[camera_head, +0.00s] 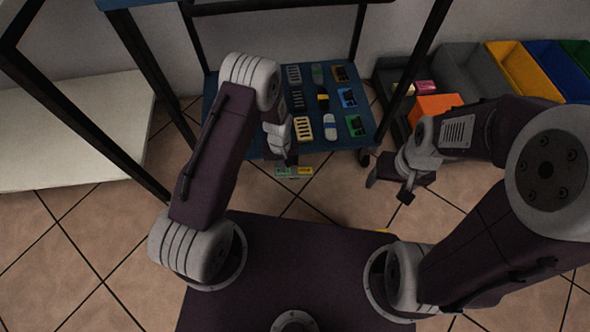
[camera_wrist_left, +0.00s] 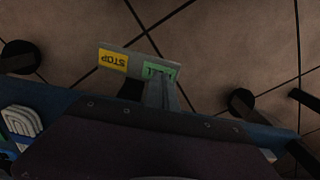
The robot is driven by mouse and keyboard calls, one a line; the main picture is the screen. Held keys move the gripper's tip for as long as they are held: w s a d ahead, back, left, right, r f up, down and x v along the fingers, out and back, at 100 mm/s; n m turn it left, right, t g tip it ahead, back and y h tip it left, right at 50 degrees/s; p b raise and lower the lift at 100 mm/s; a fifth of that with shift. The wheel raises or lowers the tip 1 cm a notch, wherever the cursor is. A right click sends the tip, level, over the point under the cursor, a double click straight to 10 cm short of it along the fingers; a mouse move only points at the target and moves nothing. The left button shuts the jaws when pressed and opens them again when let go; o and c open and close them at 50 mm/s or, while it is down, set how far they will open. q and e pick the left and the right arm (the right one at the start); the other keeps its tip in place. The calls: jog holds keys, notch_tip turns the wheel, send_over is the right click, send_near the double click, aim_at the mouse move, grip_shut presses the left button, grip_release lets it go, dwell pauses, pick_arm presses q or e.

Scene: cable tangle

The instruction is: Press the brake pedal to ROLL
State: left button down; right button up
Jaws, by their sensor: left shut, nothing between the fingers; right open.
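The brake pedal (camera_head: 293,172) is a small plate at the near lower edge of the blue trolley, with a green end and a yellow end. In the left wrist view its yellow label (camera_wrist_left: 113,60) reads STOP upside down; the green label (camera_wrist_left: 160,69) is partly covered and its word is unreadable. My left gripper (camera_head: 291,160) points down by the pedal, shut and empty. In the left wrist view its fingers (camera_wrist_left: 161,93) overlap the green end; I cannot tell whether they touch. My right gripper (camera_head: 388,185) is open and empty above the floor, right of the pedal.
The trolley's blue lower shelf (camera_head: 262,146) holds several small items in rows. Its dark posts and casters (camera_head: 363,158) stand close by. Coloured bins (camera_head: 525,72) are at the back right, with an orange box (camera_head: 434,106). A pale slab (camera_head: 75,130) lies left. Tiled floor is free before the trolley.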

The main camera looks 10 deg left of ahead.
pick_arm(q)
jog(key=shift+f+b, duration=0.85)
jog(key=shift+f, duration=0.5)
dwell(0.5)
notch_tip(320, 180, up, 7)
jog(key=p, duration=0.7)
jog(key=shift+r, duration=0.15)
